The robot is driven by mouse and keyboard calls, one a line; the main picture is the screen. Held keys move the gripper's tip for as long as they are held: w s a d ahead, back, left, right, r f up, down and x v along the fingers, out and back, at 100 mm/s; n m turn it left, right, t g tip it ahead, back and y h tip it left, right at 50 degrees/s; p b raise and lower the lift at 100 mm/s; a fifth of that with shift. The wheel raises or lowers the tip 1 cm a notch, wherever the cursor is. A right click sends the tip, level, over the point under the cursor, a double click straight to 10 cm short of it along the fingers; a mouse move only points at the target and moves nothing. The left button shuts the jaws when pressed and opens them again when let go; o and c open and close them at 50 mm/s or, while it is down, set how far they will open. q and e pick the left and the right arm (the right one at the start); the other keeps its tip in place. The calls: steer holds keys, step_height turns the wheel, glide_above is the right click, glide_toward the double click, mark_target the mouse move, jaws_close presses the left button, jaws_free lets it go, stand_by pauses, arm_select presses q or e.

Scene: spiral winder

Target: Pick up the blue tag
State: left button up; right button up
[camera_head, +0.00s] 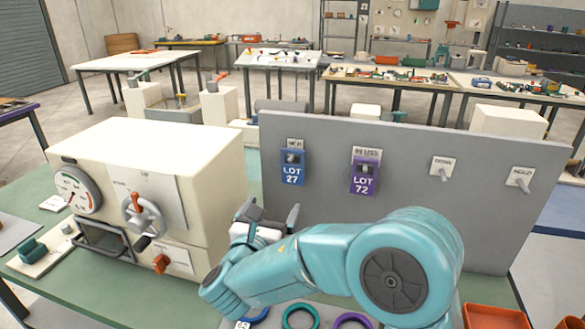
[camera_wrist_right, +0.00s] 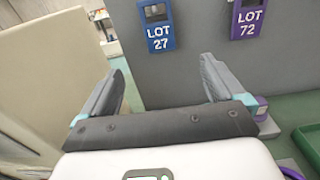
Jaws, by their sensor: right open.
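The blue tag (camera_head: 292,168), marked LOT 27, hangs on a hook on the upright grey panel (camera_head: 450,215). It also shows in the right wrist view (camera_wrist_right: 158,32), ahead of and above my fingers. A purple tag (camera_head: 363,176), marked LOT 72, hangs to its right and shows in the wrist view too (camera_wrist_right: 247,20). My right gripper (camera_head: 270,213) is open and empty, in front of the panel and below the blue tag, apart from it. Its two fingers show spread in the wrist view (camera_wrist_right: 163,88). My left gripper does not show.
A cream machine (camera_head: 150,170) with a gauge and handwheel stands left of my right gripper. Two bare hooks (camera_head: 440,167) are on the panel's right. Coloured rings (camera_head: 300,316) and an orange tray (camera_head: 495,316) lie at the front of the green table.

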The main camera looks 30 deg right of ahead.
steer(key=w+d+r+p, duration=0.1)
steer(key=w+d, duration=0.1)
steer(key=d, duration=0.1)
steer(key=p, duration=0.2)
glide_toward(293, 170)
steer(key=x, duration=0.3)
steer(key=p+x, duration=0.2)
steer(key=x, duration=0.3)
steer(key=shift+w+p, duration=0.25)
steer(key=shift+p, duration=0.1)
steer(key=shift+w+d, duration=0.1)
steer(key=shift+d, duration=0.3)
steer(key=shift+a, duration=0.1)
steer(key=shift+c, duration=0.4)
steer(key=shift+w, duration=0.1)
steer(key=c, duration=1)
steer(key=shift+c, duration=0.3)
